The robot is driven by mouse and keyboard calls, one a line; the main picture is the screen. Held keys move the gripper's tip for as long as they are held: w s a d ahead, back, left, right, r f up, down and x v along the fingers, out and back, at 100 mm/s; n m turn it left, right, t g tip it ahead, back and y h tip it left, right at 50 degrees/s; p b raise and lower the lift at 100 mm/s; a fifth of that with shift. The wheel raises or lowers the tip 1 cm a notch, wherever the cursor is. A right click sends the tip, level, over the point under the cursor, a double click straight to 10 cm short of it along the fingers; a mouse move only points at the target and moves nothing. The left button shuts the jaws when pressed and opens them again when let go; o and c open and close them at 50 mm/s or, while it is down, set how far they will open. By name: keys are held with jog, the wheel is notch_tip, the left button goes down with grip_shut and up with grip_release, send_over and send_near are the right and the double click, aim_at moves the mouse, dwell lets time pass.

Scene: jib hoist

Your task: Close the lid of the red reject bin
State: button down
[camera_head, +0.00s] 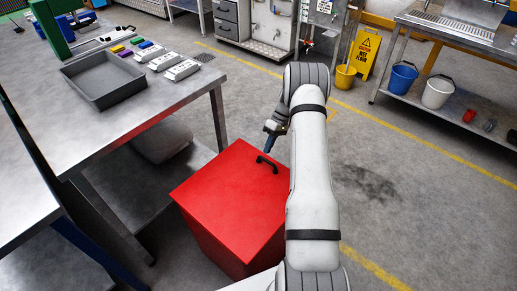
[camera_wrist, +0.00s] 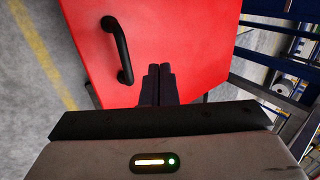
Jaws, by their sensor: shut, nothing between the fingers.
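The red reject bin (camera_head: 228,240) stands on the floor beside the metal table. Its red lid (camera_head: 225,190) lies flat over the top in the head view and looks down. A black handle (camera_head: 266,164) is near the lid's far right edge. In the wrist view the lid (camera_wrist: 190,35) fills the upper middle, with the handle (camera_wrist: 118,50) to the left of my fingers. My gripper (camera_head: 272,130) is at the lid's far edge, beyond the handle. In the wrist view its fingers (camera_wrist: 158,72) are together and empty, overlapping the lid's edge; I cannot tell whether they touch it.
The metal table (camera_head: 130,110) at left carries a grey tray (camera_head: 103,78) and several small parts. A yellow wet-floor sign (camera_head: 364,52) and a yellow bucket (camera_head: 345,76) stand at the back. A bench at right holds blue and white buckets. Floor right of my arm is clear.

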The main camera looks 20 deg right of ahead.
jog(key=f+b, duration=0.1)
jog(key=f, duration=0.1)
jog(key=d+f+b, duration=0.1)
jog(key=f, duration=0.1)
jog(key=w+f+b, duration=0.1)
jog(key=f, duration=0.1)
jog(key=shift+d+f, duration=0.2)
jog(key=shift+f, duration=0.05)
jog(key=shift+s+f+b, duration=0.2)
jog(key=shift+f+b, duration=0.1)
jog(key=shift+b, duration=0.15)
jog(key=shift+f, duration=0.15)
jog(key=shift+s, duration=0.1)
notch_tip(320, 180, up, 6)
jog(key=p, duration=0.3)
jog(key=w+d+r+b, duration=0.1)
jog(key=w+d+r, duration=0.2)
jog(key=d, duration=0.4)
jog(key=shift+w+d+r+b, duration=0.2)
jog(key=shift+w+r+b, duration=0.15)
jog(key=shift+w, duration=0.35)
jog(key=shift+r, duration=0.1)
